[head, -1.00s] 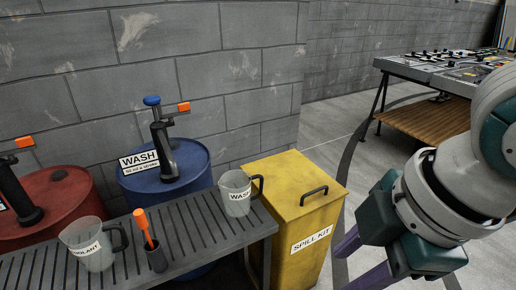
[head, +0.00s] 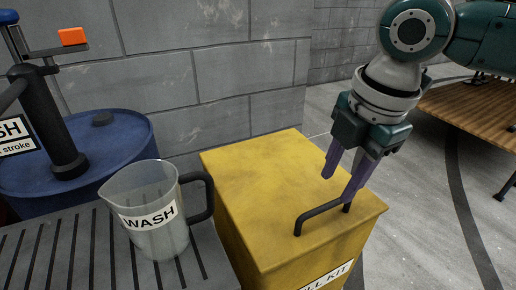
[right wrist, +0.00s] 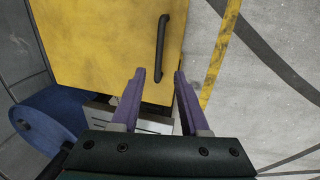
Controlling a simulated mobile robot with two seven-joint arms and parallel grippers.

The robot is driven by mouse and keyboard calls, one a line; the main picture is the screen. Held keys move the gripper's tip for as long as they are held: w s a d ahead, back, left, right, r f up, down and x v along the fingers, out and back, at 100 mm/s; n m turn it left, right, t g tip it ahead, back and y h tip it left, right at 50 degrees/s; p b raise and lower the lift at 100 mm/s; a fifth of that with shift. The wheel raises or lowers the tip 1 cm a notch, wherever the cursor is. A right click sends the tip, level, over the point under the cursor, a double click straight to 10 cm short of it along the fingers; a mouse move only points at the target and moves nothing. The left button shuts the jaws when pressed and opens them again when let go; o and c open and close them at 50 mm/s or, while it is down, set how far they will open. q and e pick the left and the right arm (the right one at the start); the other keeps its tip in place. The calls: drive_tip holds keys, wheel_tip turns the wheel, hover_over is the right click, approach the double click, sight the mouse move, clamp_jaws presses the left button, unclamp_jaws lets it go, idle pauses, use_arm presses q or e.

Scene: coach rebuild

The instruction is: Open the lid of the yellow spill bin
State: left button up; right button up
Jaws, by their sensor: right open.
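The yellow spill bin (head: 245,195) stands in the middle of the head view with its lid shut. A dark bar handle (head: 320,213) is fixed on the lid near its front right edge. My right gripper (head: 340,186) hangs over the right side of the lid, its two purple fingers open and pointing down near the handle. In the right wrist view the handle (right wrist: 161,48) lies ahead of the fingertips (right wrist: 160,72), with nothing between the fingers but part of the bin. I cannot tell whether a finger touches the handle. My left gripper does not show.
A slatted grey bench (head: 90,255) with a clear WASH jug (head: 150,215) stands left of the bin. A blue drum (head: 115,145) with a pump is behind it. A block wall (head: 220,70) rises behind the bin. The floor to the right is open, with a wooden-shelved table (head: 475,115) beyond.

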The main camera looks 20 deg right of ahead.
sight(325, 207)
drive_tip(key=f+b, duration=0.1)
drive_tip(key=f, duration=0.2)
drive_tip(key=w+f+b, duration=0.1)
drive_tip(key=f, duration=0.2)
drive_tip(key=shift+w+f, duration=0.1)
drive_tip(key=shift+w, duration=0.05)
clamp_jaws()
idle(1.2)
